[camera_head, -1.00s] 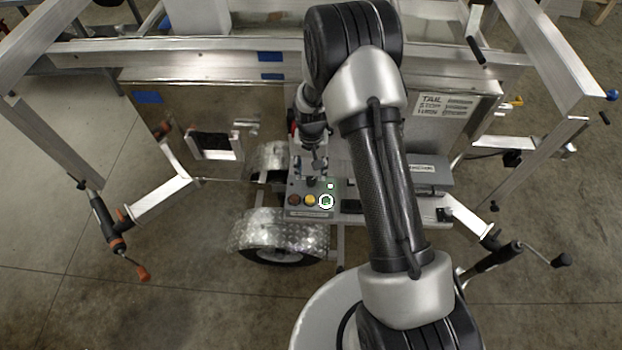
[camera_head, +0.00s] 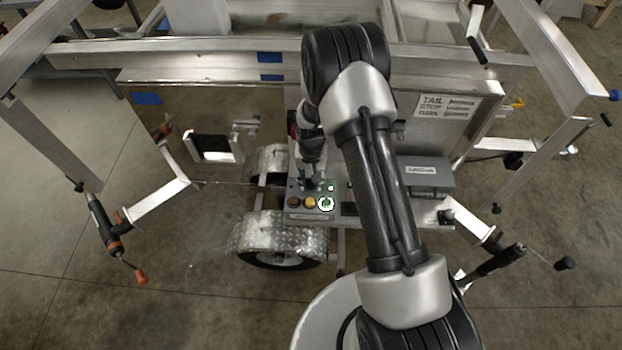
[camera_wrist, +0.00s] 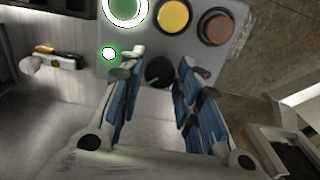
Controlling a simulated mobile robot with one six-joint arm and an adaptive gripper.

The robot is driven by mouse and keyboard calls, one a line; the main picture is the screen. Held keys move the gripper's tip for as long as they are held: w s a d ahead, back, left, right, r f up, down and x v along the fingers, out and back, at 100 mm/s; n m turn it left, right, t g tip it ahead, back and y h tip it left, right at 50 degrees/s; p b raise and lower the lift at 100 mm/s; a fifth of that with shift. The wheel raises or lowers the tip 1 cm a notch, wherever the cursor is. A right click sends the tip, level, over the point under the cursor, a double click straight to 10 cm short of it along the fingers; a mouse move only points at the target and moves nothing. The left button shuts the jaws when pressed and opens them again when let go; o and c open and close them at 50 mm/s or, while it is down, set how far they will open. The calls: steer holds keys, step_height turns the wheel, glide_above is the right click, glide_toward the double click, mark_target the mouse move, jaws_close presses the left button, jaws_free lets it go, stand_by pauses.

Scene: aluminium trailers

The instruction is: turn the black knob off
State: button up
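The black knob (camera_wrist: 159,71) sits on a grey control panel (camera_wrist: 128,45), below the yellow button in the wrist view. My gripper (camera_wrist: 155,72) is open, with its blue-padded fingers on either side of the knob. I cannot tell whether the fingers touch it. In the head view my gripper (camera_head: 312,181) is over the back of the panel (camera_head: 293,212), and the knob is hidden or too small to make out. A small green light (camera_wrist: 109,53) beside the knob is lit.
The panel also carries a lit green button (camera_wrist: 124,8), a yellow button (camera_wrist: 173,16) and a red-brown button (camera_wrist: 215,27). A grey box (camera_head: 425,172) stands right of the panel. The aluminium trailer frame (camera_head: 200,60) spans behind, and a wheel fender (camera_head: 275,232) lies in front.

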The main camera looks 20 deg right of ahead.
steer(key=c, duration=0.6)
steer(key=n, duration=0.3)
steer(key=shift+n+b, duration=0.35)
steer(key=shift+n, duration=0.05)
steer(key=n, duration=0.3)
steer(key=shift+n, duration=0.3)
steer(key=n+b, duration=0.1)
steer(key=n, duration=0.4)
steer(key=shift+n, duration=2.8)
steer(key=o, duration=1.1)
